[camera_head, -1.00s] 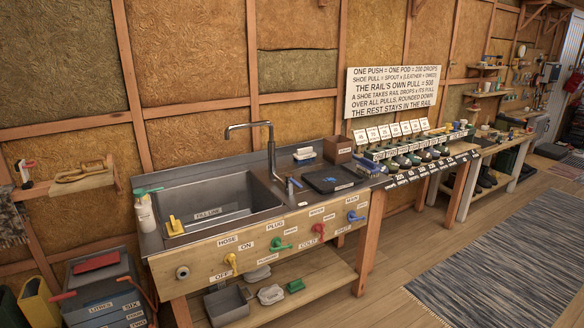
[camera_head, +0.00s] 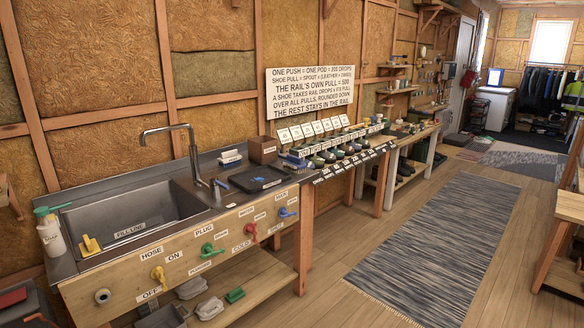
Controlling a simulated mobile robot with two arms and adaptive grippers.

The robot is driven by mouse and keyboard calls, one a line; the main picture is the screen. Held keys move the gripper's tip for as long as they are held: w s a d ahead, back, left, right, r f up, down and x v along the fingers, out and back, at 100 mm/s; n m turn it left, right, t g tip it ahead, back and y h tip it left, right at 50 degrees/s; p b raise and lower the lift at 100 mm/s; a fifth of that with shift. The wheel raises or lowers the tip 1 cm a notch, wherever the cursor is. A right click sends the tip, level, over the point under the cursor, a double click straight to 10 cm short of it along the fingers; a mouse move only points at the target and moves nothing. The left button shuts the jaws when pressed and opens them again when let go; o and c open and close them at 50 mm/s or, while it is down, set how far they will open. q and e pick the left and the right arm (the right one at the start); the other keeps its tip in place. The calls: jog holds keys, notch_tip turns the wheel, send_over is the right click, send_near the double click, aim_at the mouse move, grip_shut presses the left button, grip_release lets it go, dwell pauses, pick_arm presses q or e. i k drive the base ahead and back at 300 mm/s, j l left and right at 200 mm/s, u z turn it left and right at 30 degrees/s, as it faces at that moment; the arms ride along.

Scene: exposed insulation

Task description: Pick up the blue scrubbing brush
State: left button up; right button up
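I cannot clearly make out a blue scrubbing brush. A small blue and white item (camera_head: 217,184) stands at the right rim of the sink (camera_head: 130,222), too small to identify. A pale block-shaped item (camera_head: 230,158), possibly a brush, lies on the counter behind it. A green brush-like block (camera_head: 235,295) lies on the lower shelf. Neither of my grippers is in view.
A dark scale-like plate (camera_head: 257,178) and a brown box (camera_head: 263,149) sit on the counter. Colored taps, including a blue one (camera_head: 287,213), stick out of the front panel. The wooden floor and striped rug (camera_head: 440,245) at right are clear.

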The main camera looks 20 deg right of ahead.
aim_at(294, 164)
jog(key=z, duration=0.35)
jog(key=i+z, duration=0.25)
jog(key=z, duration=0.15)
jog(key=i+j+z, duration=0.15)
jog(key=z, duration=0.25)
jog(key=i+j+z, duration=0.25)
jog(key=z, duration=0.15)
